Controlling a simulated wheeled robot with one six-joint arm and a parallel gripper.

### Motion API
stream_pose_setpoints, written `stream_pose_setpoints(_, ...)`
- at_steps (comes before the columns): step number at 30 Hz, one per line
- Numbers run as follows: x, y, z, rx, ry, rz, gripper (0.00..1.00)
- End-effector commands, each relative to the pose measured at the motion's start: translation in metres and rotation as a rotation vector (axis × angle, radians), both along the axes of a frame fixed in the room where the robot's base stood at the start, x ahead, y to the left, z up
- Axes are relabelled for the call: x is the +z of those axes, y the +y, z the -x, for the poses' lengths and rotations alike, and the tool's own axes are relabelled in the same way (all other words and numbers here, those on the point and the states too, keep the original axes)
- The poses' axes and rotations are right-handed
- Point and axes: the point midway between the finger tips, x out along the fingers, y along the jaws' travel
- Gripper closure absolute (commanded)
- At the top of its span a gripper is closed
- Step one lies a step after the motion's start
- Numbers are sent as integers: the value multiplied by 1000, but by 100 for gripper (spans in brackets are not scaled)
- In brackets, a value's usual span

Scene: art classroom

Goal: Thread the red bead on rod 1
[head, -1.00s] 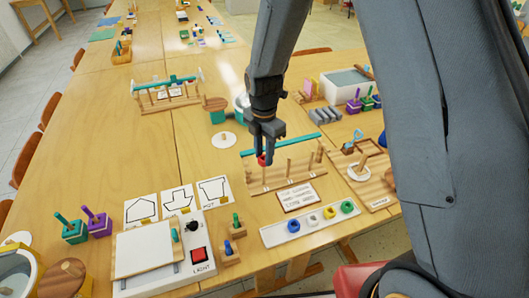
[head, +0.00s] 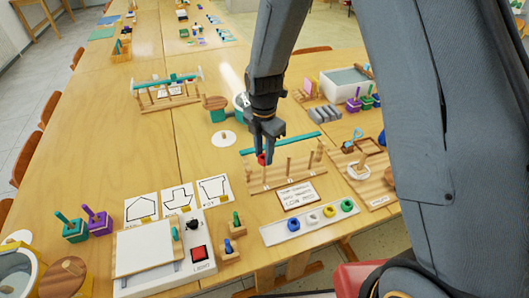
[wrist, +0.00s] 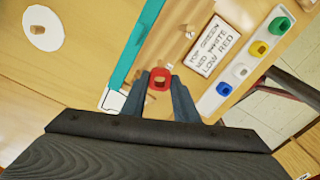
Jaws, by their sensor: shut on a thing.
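My gripper (head: 264,151) points down over the wooden rod stand (head: 258,188) and is shut on the red bead (head: 262,159). In the wrist view the red bead (wrist: 160,76) sits between the fingertips, its hole facing the camera. Wood colour shows through the hole, in line with a rod; I cannot tell whether the bead is around the rod or just above it. The stand's other upright rods, such as the middle one (head: 289,166), look bare. A teal bar (head: 292,144) runs along the stand's back.
A card (head: 297,195) reads top green, mid white, low red. A white tray (head: 270,236) in front holds blue, white, yellow and green beads. A wooden board with a peg (head: 368,170) stands at the right. A white box with a red button (head: 199,253) lies at front left.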

Motion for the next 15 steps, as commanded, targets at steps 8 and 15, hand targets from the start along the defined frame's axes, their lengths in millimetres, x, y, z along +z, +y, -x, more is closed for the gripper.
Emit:
stream_pose_setpoints(8,-2,0,0,0,0,0,94)
stream_pose_setpoints(15,-8,0,0,0,1,1,94)
